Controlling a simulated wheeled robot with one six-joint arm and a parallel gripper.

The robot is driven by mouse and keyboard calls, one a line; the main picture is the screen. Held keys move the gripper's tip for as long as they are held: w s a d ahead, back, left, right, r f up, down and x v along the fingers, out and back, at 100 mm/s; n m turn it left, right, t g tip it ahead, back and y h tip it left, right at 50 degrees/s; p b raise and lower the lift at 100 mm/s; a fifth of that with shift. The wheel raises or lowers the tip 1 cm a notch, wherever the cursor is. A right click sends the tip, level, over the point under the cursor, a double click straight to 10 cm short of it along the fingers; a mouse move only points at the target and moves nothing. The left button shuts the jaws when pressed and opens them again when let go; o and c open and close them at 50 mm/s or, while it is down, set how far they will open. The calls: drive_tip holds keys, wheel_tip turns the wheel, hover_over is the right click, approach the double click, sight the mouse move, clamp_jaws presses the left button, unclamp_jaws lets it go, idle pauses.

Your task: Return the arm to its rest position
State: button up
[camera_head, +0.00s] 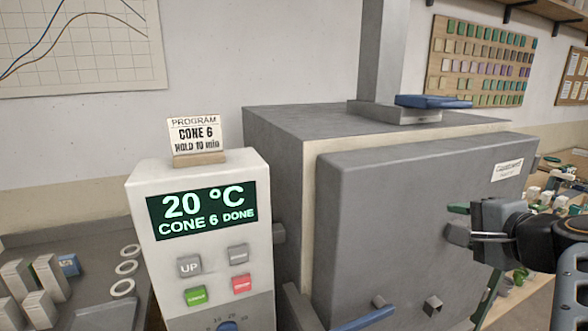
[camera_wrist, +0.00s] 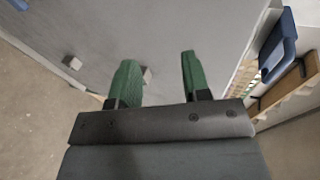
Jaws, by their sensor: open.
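My gripper (camera_wrist: 157,82) has green finger pads, spread apart with nothing between them in the wrist view. In the head view, my gripper (camera_head: 459,222) is at the right, in front of the grey kiln door (camera_head: 390,215). My arm comes in from the right edge. The wrist view shows the grey door surface (camera_wrist: 150,35) beyond the fingers. I cannot tell the exact gap between fingers and door.
A controller box (camera_head: 205,240) reading "20 °C CONE 6 DONE" stands left of the kiln (camera_head: 270,140). A blue handle (camera_head: 365,318) is low on the door. A blue piece (camera_head: 433,102) lies on top. Cluttered shelves (camera_head: 560,190) stand at the right; rings (camera_head: 125,268) lie left.

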drive_tip(key=s+a+f+n+g+h, duration=0.1)
drive_tip(key=s+a+f+n+g, duration=0.1)
drive_tip(key=a+f+n, duration=0.3)
drive_tip(key=s+a+f+n+g, duration=0.2)
drive_tip(key=a+f+n+g, duration=0.2)
drive_tip(key=f, duration=0.6)
drive_tip(key=s+a+f+n+g+h, duration=0.1)
drive_tip(key=s+a+f+n+g, duration=0.1)
drive_tip(key=a+f+n, duration=0.4)
wheel_tip(320, 180, down, 3)
drive_tip(key=shift+r+n+g+h, duration=0.2)
drive_tip(key=shift+n+g+h, duration=0.15)
drive_tip(key=shift+g, duration=0.55)
idle(1.0)
